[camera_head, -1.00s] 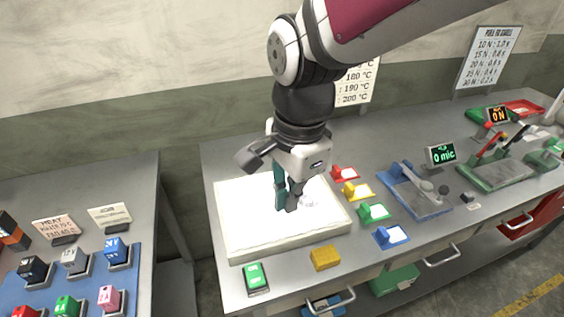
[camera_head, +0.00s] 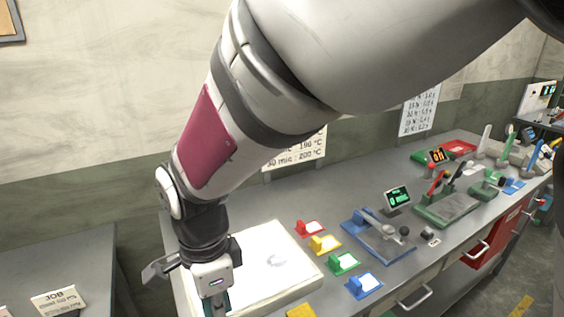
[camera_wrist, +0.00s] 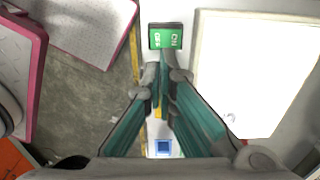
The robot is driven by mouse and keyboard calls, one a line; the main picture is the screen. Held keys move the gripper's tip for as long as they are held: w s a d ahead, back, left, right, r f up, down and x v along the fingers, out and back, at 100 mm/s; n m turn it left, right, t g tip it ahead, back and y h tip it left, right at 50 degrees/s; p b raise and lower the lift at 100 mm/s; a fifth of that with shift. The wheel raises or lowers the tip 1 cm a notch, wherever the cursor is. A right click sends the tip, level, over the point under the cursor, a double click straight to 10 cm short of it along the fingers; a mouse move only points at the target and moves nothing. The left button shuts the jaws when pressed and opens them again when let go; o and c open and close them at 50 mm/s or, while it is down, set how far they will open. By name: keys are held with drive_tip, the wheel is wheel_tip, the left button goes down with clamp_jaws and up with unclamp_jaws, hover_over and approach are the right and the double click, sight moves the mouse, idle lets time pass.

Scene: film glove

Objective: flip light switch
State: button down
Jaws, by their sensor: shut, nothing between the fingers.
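The light switch (camera_wrist: 166,36) is a green rocker with ON and OFF lettering in a dark frame, at the top middle of the wrist view. Which side is pressed I cannot tell. It is outside the head view. The white light panel (camera_wrist: 250,75) glows beside it in the wrist view and lies on the bench in the head view (camera_head: 250,290). My gripper (camera_wrist: 164,62) is shut and empty, its teal fingers together, with the tips just below the switch in the picture. Contact cannot be told. In the head view my gripper (camera_head: 218,300) is at the bottom edge, tips cut off.
Red (camera_head: 309,228), yellow (camera_head: 325,243), green (camera_head: 343,263) and blue (camera_head: 363,285) pieces stand right of the panel. A yellow block (camera_head: 301,310) is near the front edge. A blue tool base (camera_head: 378,236) stands farther right. Another table (camera_head: 60,260) is at left, across a gap.

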wheel_tip(320, 180, down, 12)
drive_tip(key=shift+b, duration=0.3)
drive_tip(key=shift+f, duration=0.1)
drive_tip(key=shift+s+f+p, duration=0.1)
drive_tip(key=shift+f+p, duration=0.15)
drive_tip(key=shift+p, duration=0.05)
idle(0.4)
drive_tip(key=shift+w+a+r+p, duration=0.25)
drive_tip(key=shift+w+a+p, duration=0.1)
drive_tip(key=shift+w, duration=0.35)
drive_tip(key=shift+r, duration=0.1)
drive_tip(key=shift+d+r+p, duration=0.1)
drive_tip(key=shift+r+p, duration=0.2)
drive_tip(key=shift+r, duration=0.05)
wheel_tip(320, 180, up, 13)
drive_tip(key=s+d+p, duration=0.1)
drive_tip(key=s+p, duration=0.1)
